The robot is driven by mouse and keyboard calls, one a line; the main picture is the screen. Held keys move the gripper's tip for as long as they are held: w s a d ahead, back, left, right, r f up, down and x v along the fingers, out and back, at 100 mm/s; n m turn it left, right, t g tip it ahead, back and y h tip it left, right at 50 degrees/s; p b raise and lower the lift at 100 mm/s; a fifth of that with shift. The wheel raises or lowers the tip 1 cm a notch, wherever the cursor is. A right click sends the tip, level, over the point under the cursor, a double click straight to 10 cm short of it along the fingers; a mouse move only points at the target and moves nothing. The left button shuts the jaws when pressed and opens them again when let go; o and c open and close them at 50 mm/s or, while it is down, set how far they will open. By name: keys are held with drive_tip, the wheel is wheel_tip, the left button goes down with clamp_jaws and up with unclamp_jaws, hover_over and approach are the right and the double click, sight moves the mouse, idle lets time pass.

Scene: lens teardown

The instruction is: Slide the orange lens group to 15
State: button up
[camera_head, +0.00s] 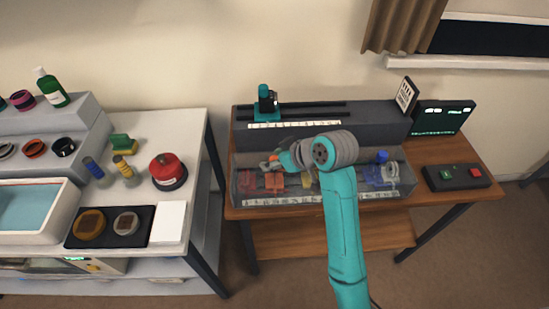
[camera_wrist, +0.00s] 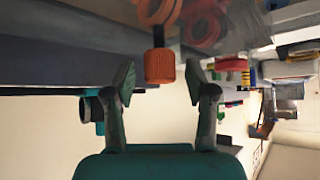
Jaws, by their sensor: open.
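The orange lens group (camera_head: 274,182) sits toward the left of the bench's clear-fronted trough, with its orange knob on top. In the wrist view its orange ring (camera_wrist: 158,10) shows at the top edge, with a dark stem and the ribbed orange knob (camera_wrist: 160,66) below it. My gripper (camera_wrist: 160,84) is open, one finger on each side of the knob, with a visible gap on both sides. In the head view my gripper (camera_head: 284,160) is at the knob, partly hidden by my wrist. A white scale strip (camera_head: 320,199) runs along the front; its numbers are too small to read.
A red lens group (camera_head: 245,181) stands close left of the orange one, a yellow one (camera_head: 308,180) to its right, and a blue one (camera_head: 381,174) farther right. A teal device (camera_head: 266,104) stands on the back ledge. A button box (camera_head: 457,177) is at right.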

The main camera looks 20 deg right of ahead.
drive_tip(key=v, duration=1.2)
drive_tip(key=shift+f, duration=0.1)
